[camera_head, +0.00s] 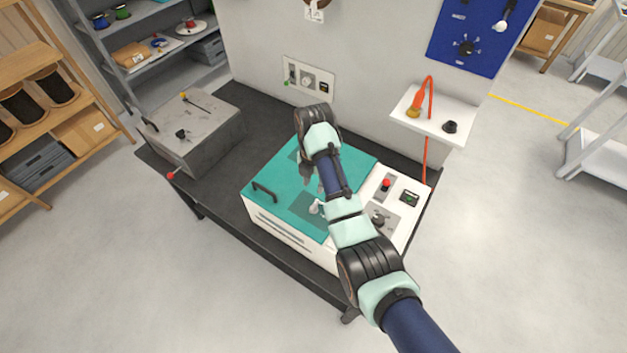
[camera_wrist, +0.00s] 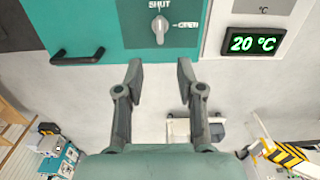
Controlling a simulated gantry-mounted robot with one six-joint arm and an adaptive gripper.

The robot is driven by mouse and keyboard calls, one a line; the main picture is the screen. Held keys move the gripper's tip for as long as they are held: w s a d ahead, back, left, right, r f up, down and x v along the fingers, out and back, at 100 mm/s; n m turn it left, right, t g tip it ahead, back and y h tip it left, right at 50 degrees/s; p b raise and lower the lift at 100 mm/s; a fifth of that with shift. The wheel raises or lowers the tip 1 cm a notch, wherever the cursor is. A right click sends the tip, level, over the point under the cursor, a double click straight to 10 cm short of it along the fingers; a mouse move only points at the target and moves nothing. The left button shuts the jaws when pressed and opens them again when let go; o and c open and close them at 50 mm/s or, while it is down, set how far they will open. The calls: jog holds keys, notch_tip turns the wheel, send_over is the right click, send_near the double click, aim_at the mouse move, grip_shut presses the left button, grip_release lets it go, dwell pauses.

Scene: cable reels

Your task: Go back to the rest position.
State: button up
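My gripper (camera_wrist: 159,76) shows in the wrist view with its two fingers apart and nothing between them. It is open. In the head view my arm reaches over the white and teal machine (camera_head: 290,185) on the dark bench, and the gripper end is mostly hidden by the arm. In the wrist view a pale knob (camera_wrist: 160,30) on the teal panel lies beyond the fingertips, apart from them, with "SHUT" above it and a second label to its right. A black handle (camera_wrist: 77,57) is to the left. A display (camera_wrist: 254,41) reads 20 °C.
A grey box (camera_head: 193,130) stands on the bench's left part. A white wall shelf (camera_head: 445,118) with an orange cable is to the right, with a blue panel (camera_head: 475,35) above. Shelving (camera_head: 150,55) is at the back left. Dark bench top lies bare between the box and machine.

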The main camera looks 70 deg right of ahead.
dwell(0.4)
jog(key=w+a+r+m+t+h+p, duration=0.1)
jog(key=w+a+r+m+t, duration=0.2)
jog(key=a, duration=0.5)
jog(key=w+a+r+m+t+h+p, duration=0.1)
jog(key=w+a+r+m, duration=0.15)
jog(key=w+a, duration=0.4)
jog(key=w+a+r+m+t+h+p, duration=0.1)
jog(key=w+a+r+m+t, duration=0.15)
jog(key=a, duration=0.75)
jog(key=s+a+r+m+t+y+p, duration=0.1)
jog(key=s+a+r+m+t, duration=0.2)
jog(key=a+r, duration=0.3)
jog(key=s+a+r+m+t+y, duration=0.2)
jog(key=a+r+m, duration=0.3)
jog(key=a, duration=0.8)
jog(key=shift+s+r+t+p, duration=0.35)
jog(key=shift+s+r+t, duration=0.3)
jog(key=shift+r, duration=0.15)
